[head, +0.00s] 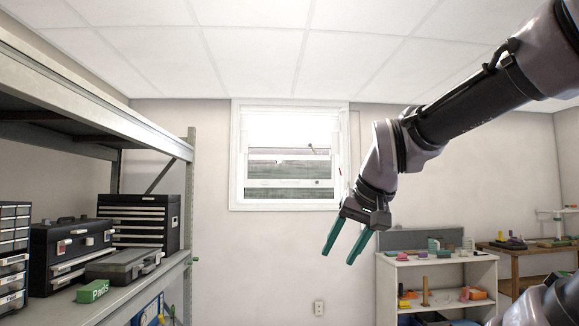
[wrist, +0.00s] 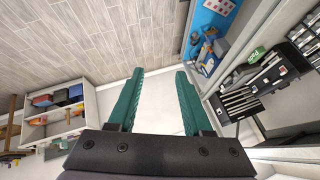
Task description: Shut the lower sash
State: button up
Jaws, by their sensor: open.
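The white-framed window (head: 234,160) is on the far wall in the head view. The lower sash (head: 290,183) shows as a white horizontal rail low in the opening. A narrow darker strip shows between this rail and the sill (head: 285,206), so the sash looks raised a little. My gripper (head: 340,256) has green fingers that are apart and empty. In the head view it hangs below and right of the window, pointing down, and does not touch the sash. The wrist view shows the open fingers (wrist: 160,72) over the floor; the window is not seen there.
A metal rack (head: 190,210) with toolboxes (head: 140,222) and a green parts box (head: 92,291) stands at the left. A white shelf unit (head: 385,290) with small items is at the lower right, near a wooden table (head: 520,252). The wall under the window looks clear.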

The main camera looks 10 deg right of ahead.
aim_at(247, 182)
jog(key=i+z, duration=0.15)
jog(key=z, duration=0.15)
jog(key=i, duration=3.95)
jog(key=i+l+u, duration=0.15)
jog(key=i, duration=0.4)
jog(key=i+u, duration=0.2)
jog(key=i, duration=0.3)
jog(key=i+l+u, duration=0.15)
jog(key=i+l, duration=0.15)
jog(key=i, duration=0.2)
